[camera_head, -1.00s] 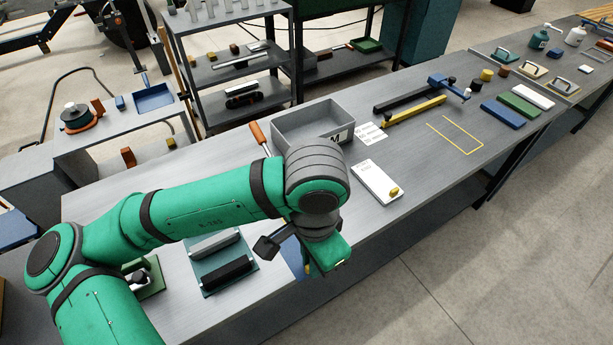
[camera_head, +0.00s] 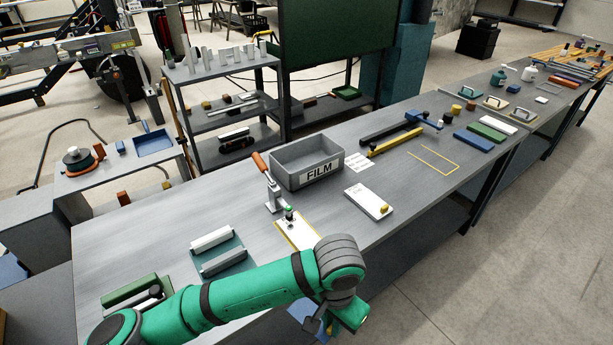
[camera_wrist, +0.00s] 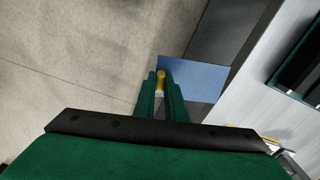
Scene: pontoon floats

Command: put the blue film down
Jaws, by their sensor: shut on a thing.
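The blue film (camera_wrist: 205,80) is a flat blue sheet with a yellow tab (camera_wrist: 161,80) at its edge. In the wrist view the tab sits between my gripper's (camera_wrist: 161,88) green fingertips, and the gripper is shut on it. The sheet reaches right from the fingers, over the floor and near the bench edge. In the head view a blue part of the film (camera_head: 303,312) shows beside my wrist at the bench's front; my arm hides part of it. Whether it touches the bench cannot be told.
A grey bin (camera_head: 322,175) labelled FILM stands on the bench (camera_head: 150,230). A white board with yellow edges (camera_head: 297,232) lies under a small press. A white pad (camera_head: 368,203) and a yellow outline (camera_head: 437,168) lie to the right. Bare bench lies between them.

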